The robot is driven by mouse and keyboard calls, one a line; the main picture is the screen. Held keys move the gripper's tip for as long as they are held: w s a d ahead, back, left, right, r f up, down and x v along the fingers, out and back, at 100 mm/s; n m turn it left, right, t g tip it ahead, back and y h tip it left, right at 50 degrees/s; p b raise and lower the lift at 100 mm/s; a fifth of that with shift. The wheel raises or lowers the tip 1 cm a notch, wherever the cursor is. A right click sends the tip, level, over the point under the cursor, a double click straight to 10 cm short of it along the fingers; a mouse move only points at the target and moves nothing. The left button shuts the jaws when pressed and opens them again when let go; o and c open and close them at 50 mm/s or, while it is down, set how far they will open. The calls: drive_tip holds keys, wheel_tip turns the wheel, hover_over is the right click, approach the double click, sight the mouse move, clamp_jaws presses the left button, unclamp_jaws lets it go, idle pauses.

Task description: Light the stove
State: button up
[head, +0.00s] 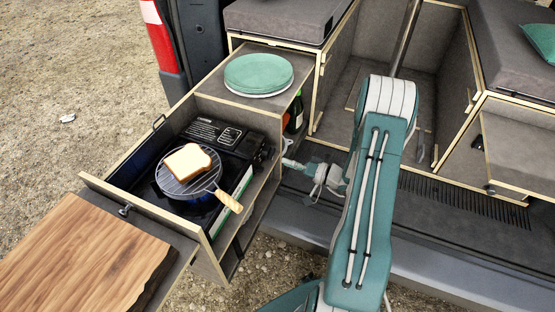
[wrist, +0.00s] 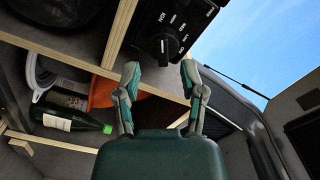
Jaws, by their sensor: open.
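The black portable stove (head: 212,133) sits in the pulled-out drawer. A round wire grill with a wooden handle lies over it, and a slice of bread (head: 187,161) rests on the grill. In the wrist view the stove's black control panel (wrist: 190,18) shows with its round knob (wrist: 162,46), which has white lettering around it. My gripper (wrist: 160,70) is open and empty, its two fingers spread just below the knob in the picture, apart from it. In the head view my gripper (head: 290,163) is small and points left toward the stove's knob side.
A wooden board (head: 80,255) is at the front left. Wooden drawer edges run close to the stove. A green bottle (wrist: 70,122) lies below in the wrist view, beside an orange item (wrist: 103,92).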

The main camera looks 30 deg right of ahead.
drive_tip(key=v, duration=0.7)
drive_tip(key=shift+s+d, duration=0.15)
drive_tip(key=shift+s, duration=0.05)
drive_tip(key=shift+f, duration=0.1)
idle(2.3)
